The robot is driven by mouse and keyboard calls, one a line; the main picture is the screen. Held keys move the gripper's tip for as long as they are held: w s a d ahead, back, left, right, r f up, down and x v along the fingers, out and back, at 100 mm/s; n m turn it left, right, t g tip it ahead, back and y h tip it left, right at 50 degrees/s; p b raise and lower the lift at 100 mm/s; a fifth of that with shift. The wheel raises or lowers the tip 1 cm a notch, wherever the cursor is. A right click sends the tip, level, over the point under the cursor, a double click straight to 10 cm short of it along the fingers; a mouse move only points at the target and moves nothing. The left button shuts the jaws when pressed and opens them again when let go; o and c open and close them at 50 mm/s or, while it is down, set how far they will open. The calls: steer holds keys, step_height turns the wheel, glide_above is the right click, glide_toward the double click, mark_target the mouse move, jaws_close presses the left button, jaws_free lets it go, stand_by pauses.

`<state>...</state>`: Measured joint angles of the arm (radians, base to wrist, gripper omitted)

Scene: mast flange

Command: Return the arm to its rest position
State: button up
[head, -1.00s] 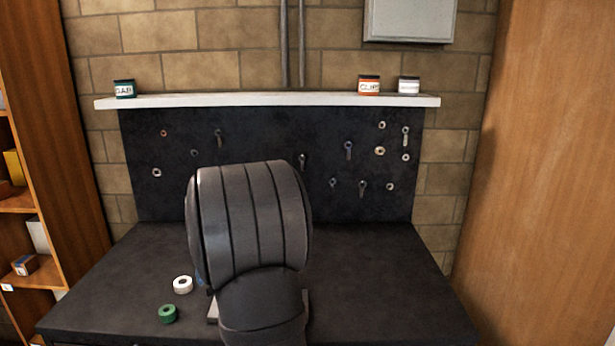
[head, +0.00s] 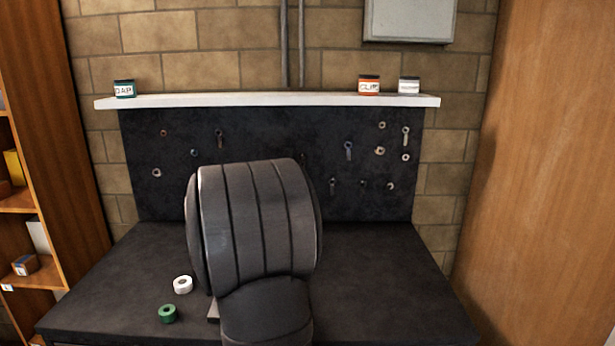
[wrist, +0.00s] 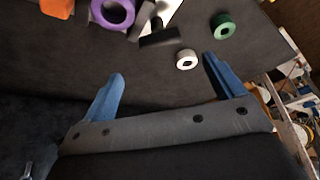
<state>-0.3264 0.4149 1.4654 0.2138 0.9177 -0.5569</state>
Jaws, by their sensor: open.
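My gripper (wrist: 163,78) shows in the wrist view with its two blue fingers spread wide apart and nothing between them. It is open and empty above the dark bench. In the head view my own dark arm fills the middle of the picture and hides the gripper. A white roll (head: 183,284) and a green roll (head: 168,313) lie on the bench left of my arm. In the wrist view the white roll (wrist: 186,59) and the green roll (wrist: 223,25) lie beyond the fingers, apart from them.
The dark bench (head: 385,290) is clear on the right. A pegboard (head: 270,135) with hanging hardware stands behind, under a white shelf (head: 250,100) with several jars. A purple ring (wrist: 113,12) and an orange object (wrist: 55,6) show in the wrist view. Wooden shelving (head: 60,150) stands at left.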

steer(key=x, duration=0.8)
steer(key=shift+a+f, duration=0.1)
steer(key=shift+f, duration=0.3)
steer(key=shift+w, duration=0.2)
steer(key=v, duration=1.8)
steer(key=shift+w+a+f+m+t+h, duration=0.2)
steer(key=shift+w+a+f+m+h, duration=0.5)
steer(key=shift+f+m, duration=1.45)
steer(key=shift+w+a+f+m+t+h, duration=0.2)
steer(key=shift+w+a+f+m+h, duration=0.5)
steer(key=shift+f, duration=2.6)
steer(key=shift+w+a+f+m+t+h, duration=0.25)
steer(key=shift+w+a+f+m, duration=0.75)
steer(key=shift+f+m, duration=1.3)
steer(key=shift+s+a+f+n, duration=0.1)
steer(key=shift+s+f+n, duration=0.05)
steer(key=shift+f+n, duration=0.3)
steer(key=shift+r, duration=0.2)
